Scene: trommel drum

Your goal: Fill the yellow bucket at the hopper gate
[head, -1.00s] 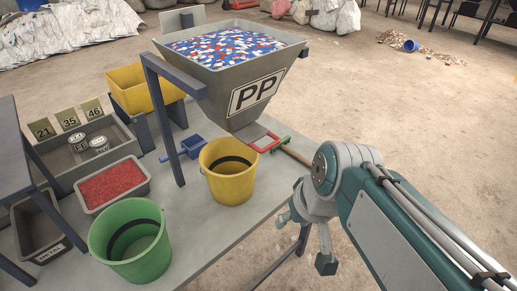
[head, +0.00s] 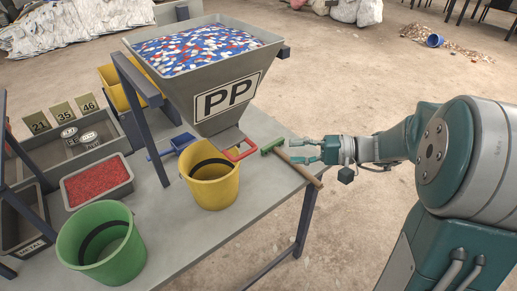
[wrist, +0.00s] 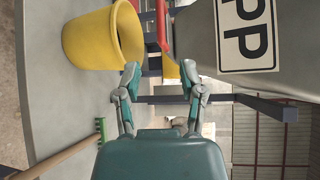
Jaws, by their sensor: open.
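The yellow bucket (head: 212,190) stands upright on the table below the front of the hopper (head: 190,85), which is marked PP and full of blue, white and red flakes. A red gate handle (head: 238,151) sticks out at the hopper's bottom, by the bucket's rim. My gripper (head: 296,151) is open and empty, right of the red handle and apart from it, pointing left. In the wrist view my open fingers (wrist: 160,73) lie below the red handle (wrist: 162,25), with the yellow bucket (wrist: 88,38) at upper left. The bucket's floor is hidden.
A green brush (head: 272,146) with a wooden handle lies at the table's right edge, close under my gripper. A blue scoop (head: 172,147), a green bucket (head: 100,240) and a tray of red flakes (head: 98,183) are further left. Dark posts flank the hopper.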

